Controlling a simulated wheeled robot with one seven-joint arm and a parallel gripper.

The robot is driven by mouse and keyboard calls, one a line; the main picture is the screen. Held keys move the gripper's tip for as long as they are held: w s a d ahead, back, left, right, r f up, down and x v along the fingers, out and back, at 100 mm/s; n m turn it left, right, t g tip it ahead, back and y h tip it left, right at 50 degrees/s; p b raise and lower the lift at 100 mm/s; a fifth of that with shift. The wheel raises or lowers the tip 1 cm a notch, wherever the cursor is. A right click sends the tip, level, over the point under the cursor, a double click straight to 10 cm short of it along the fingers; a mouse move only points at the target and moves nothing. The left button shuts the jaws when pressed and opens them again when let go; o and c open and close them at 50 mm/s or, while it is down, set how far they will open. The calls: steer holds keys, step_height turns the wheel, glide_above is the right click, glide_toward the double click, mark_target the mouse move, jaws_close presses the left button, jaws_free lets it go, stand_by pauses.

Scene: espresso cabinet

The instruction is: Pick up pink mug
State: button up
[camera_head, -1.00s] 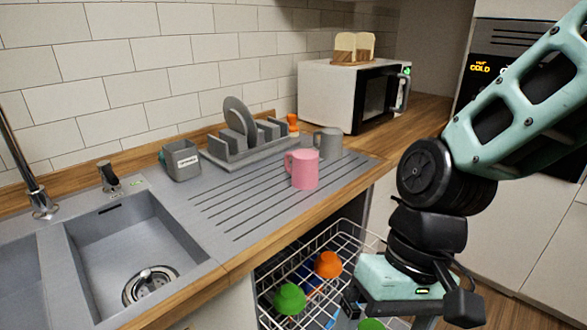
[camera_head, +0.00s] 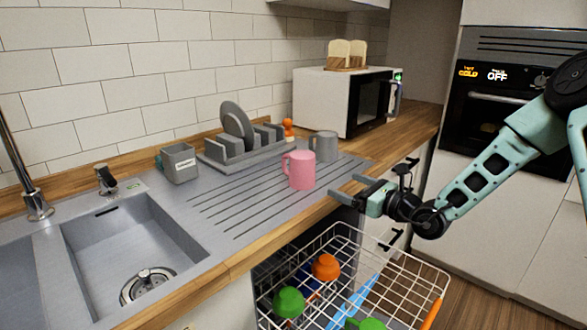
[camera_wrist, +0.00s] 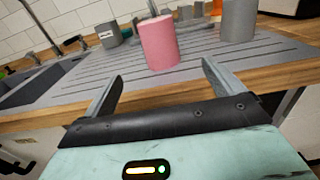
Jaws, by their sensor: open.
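The pink mug (camera_head: 301,171) stands upright on the grey ridged drainboard (camera_head: 225,209), its handle on the left in the head view. In the wrist view the pink mug (camera_wrist: 158,43) is ahead of the fingers, slightly right of the left finger's line. My gripper (camera_head: 345,192) is open and empty at the counter's front edge, to the right of the mug and apart from it. In the wrist view my gripper (camera_wrist: 160,82) shows both fingers spread, pointing toward the mug. The mug's handle is not visible there.
A grey mug (camera_head: 325,147) stands behind the pink one, to the right. A dish rack (camera_head: 240,150) with a plate is behind. An open dishwasher basket (camera_head: 385,282) with orange and green items lies below. The sink (camera_head: 130,250) is left; a microwave (camera_head: 325,100) stands at the back.

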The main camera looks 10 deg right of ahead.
mark_target(312, 172)
steer(key=p+x, duration=0.1)
steer(key=x, duration=1)
steer(key=shift+w+a, duration=0.2)
steer(key=x, duration=0.1)
steer(key=p+x, duration=0.1)
steer(key=x, duration=0.2)
steer(key=shift+w+a+r+p, duration=0.2)
steer(key=shift+a+r+p, duration=0.05)
steer(key=shift+r+p, duration=0.1)
steer(key=shift+w+a, duration=0.2)
steer(key=shift+w, duration=0.2)
steer(key=c, duration=1.2)
